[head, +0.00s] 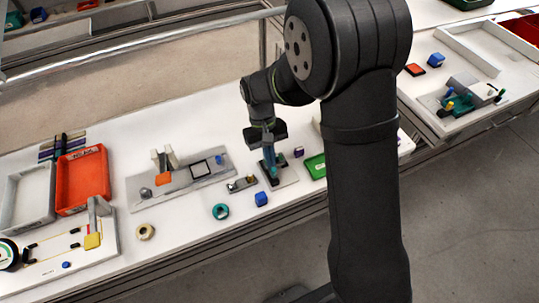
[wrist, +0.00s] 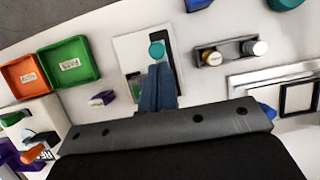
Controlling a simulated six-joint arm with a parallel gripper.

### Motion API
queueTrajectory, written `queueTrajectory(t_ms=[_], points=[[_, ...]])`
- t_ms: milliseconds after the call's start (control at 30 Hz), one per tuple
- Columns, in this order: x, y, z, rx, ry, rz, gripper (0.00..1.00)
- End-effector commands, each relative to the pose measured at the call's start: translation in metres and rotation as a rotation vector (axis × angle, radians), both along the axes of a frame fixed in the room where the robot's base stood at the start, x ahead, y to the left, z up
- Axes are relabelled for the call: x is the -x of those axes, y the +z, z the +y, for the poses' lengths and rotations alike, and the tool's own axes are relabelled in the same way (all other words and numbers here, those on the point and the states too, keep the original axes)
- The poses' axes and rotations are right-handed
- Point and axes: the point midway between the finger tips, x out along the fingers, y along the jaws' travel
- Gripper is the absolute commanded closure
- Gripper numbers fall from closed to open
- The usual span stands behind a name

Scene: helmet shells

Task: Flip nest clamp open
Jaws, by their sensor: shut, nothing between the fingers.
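A small pale plate (wrist: 130,46) with a dark upright part and a round teal knob (wrist: 156,49) lies straight ahead in the wrist view; this looks like the nest clamp. In the head view the plate (head: 289,177) is on the white bench under my gripper (head: 270,174). My gripper's blue fingers (wrist: 158,68) are shut and empty, pointing at the plate, with their tips close to the teal knob. I cannot tell whether they touch it. The fingers hide part of the clamp, so its lever position is unclear.
A small block with two round knobs (wrist: 230,51) stands beside the plate. A grey fixture plate (head: 203,178) lies to the left.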

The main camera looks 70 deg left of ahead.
Motion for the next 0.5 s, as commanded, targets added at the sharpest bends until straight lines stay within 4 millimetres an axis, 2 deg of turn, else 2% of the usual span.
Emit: queueTrajectory(t_ms=[200,500], points=[[0.0,0.0,-0.02,0.002,0.0,0.0,1.0],[0.0,-0.001,-0.025,0.013,0.0,-0.001,1.0]])
